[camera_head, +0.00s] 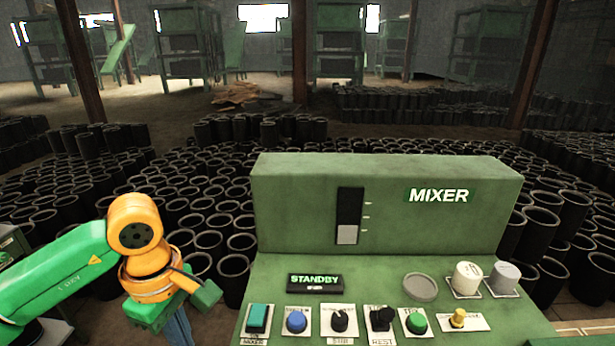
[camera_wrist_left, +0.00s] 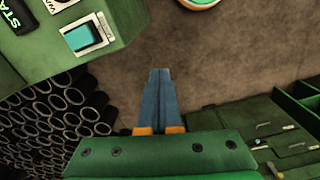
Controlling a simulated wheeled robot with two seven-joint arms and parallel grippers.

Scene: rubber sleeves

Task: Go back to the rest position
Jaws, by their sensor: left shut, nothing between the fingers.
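My left gripper (camera_head: 181,330) hangs at the lower left of the head view, just left of the mixer console (camera_head: 385,205). In the left wrist view its blue-grey fingers (camera_wrist_left: 160,75) are together, with nothing between them. They point over bare brown floor and are apart from the console. My right gripper is not in view.
The green console carries a STANDBY display (camera_head: 314,282), a teal button (camera_head: 257,318), a blue knob (camera_head: 296,320), a green button (camera_head: 416,323) and two pale caps. Many black sleeves (camera_head: 232,270) crowd the floor. A green bench with tools (camera_wrist_left: 290,145) lies right in the wrist view.

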